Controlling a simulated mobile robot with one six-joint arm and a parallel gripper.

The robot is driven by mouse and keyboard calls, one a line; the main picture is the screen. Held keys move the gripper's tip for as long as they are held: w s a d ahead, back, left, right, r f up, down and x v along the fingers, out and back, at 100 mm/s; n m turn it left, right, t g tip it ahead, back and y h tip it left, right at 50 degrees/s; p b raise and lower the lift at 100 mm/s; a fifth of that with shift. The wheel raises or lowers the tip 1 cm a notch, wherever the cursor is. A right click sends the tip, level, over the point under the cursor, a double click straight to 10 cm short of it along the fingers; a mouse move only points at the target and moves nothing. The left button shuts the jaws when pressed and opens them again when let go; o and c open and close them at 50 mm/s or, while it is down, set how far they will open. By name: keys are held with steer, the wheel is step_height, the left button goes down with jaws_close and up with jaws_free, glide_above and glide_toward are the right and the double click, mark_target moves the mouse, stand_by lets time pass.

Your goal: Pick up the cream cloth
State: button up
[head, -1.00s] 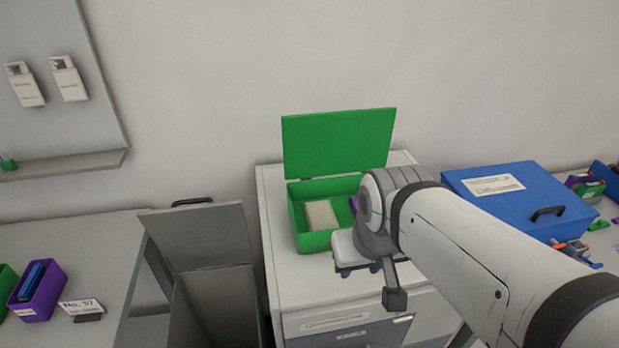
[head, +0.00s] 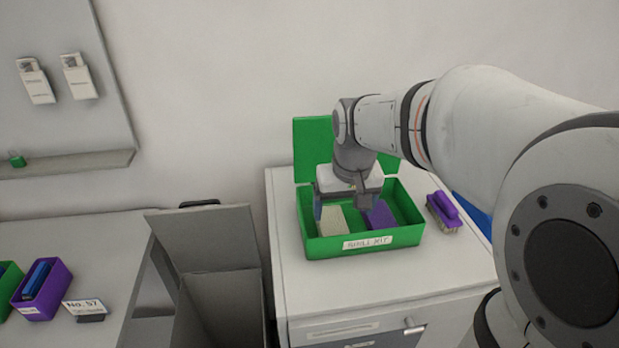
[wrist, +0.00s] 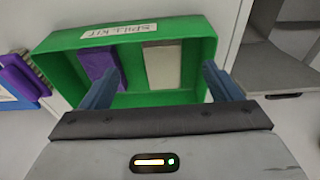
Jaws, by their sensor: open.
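The cream cloth (head: 332,220) lies in the open green spill-kit box (head: 400,242), left of a purple item (head: 380,216). My gripper (head: 346,206) points down over the box, with its fingers spread and nothing between them. In the wrist view, the cloth (wrist: 162,66) lies beyond the fingertips, between the two blue fingers of my gripper (wrist: 160,86). The left finger there overlaps the purple item (wrist: 98,70). Part of the cloth's far end is hidden by my gripper in the head view; I cannot tell how high the fingertips are above it.
The box's green lid (head: 312,150) stands open at the back. A purple-handled brush (head: 444,210) lies on the cabinet top (head: 285,262) right of the box. An open grey bin (head: 215,290) stands left of the cabinet. The cabinet top in front of the box is clear.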

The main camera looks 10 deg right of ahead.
mark_target(332, 221)
steer(key=shift+o, duration=0.3)
steer(key=w, duration=0.2)
steer(key=w+f, duration=0.2)
steer(key=w, duration=0.1)
steer(key=shift+w+d+f, duration=0.15)
steer(key=shift+w, duration=0.2)
steer(key=shift+w+f+g, duration=0.25)
steer(key=shift+g, duration=0.05)
steer(key=f, duration=0.2)
steer(key=w+f+p, duration=0.1)
steer(key=f, duration=0.4)
steer(key=shift+w+a+f, duration=0.15)
steer(key=shift+w+a, duration=0.1)
steer(key=shift+a, duration=0.05)
steer(key=shift+c, duration=0.4)
steer(key=c, duration=1)
